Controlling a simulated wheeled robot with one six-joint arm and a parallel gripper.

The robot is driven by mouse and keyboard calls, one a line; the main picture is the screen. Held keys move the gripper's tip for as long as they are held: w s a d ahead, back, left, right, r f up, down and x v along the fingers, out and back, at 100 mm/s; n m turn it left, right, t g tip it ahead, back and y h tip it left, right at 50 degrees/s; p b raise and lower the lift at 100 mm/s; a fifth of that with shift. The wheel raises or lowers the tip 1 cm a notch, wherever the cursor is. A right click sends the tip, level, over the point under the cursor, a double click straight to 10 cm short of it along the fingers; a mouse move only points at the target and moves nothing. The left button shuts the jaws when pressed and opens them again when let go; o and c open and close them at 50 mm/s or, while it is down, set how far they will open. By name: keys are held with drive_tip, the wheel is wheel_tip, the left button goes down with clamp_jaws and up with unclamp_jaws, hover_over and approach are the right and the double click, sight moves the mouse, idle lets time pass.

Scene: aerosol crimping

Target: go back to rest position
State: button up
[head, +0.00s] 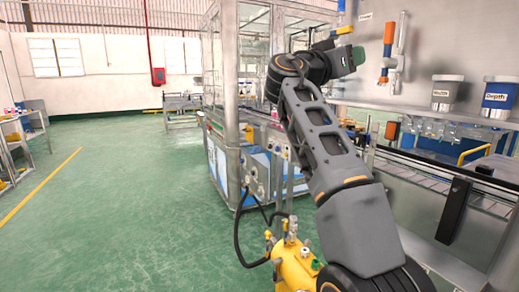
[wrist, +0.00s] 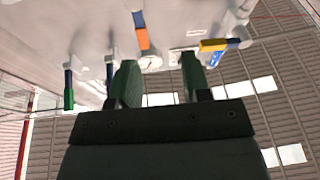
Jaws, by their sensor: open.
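My gripper shows in the wrist view (wrist: 160,85) with its two green fingers apart and nothing between them. In the head view my gripper (head: 358,54) is at the end of my raised arm, in front of the upper machine panel. It is small there and partly hidden by my wrist. The arm is bent, with its forearm reaching up and left before the wrist turns right.
An orange and blue fitting (head: 388,50) hangs on the panel right of my gripper. Labelled canisters (head: 497,97) stand further right. A conveyor (head: 480,195) runs below. A yellow tank (head: 295,265) is beside my arm. The green floor (head: 130,200) at left is clear.

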wheel_tip(320, 180, down, 11)
drive_tip(key=s+n+g+y+p, duration=0.1)
drive_tip(key=s+n+y+p, duration=0.1)
drive_tip(key=n+y+p, duration=0.9)
drive_tip(key=s+a+f+g+y+p, duration=0.2)
drive_tip(key=s+f+p, duration=0.4)
drive_tip(key=s+f, duration=0.3)
drive_tip(key=s+a+f+g+y+p, duration=0.3)
drive_tip(key=s+f+g+y+p, duration=0.1)
drive_tip(key=s+f, duration=0.5)
drive_tip(key=shift+s+a+y+p, duration=0.15)
drive_tip(key=shift+s+y+p, duration=0.35)
drive_tip(key=shift+y+p, duration=0.35)
drive_tip(key=shift+r+m, duration=0.1)
drive_tip(key=shift+m, duration=0.2)
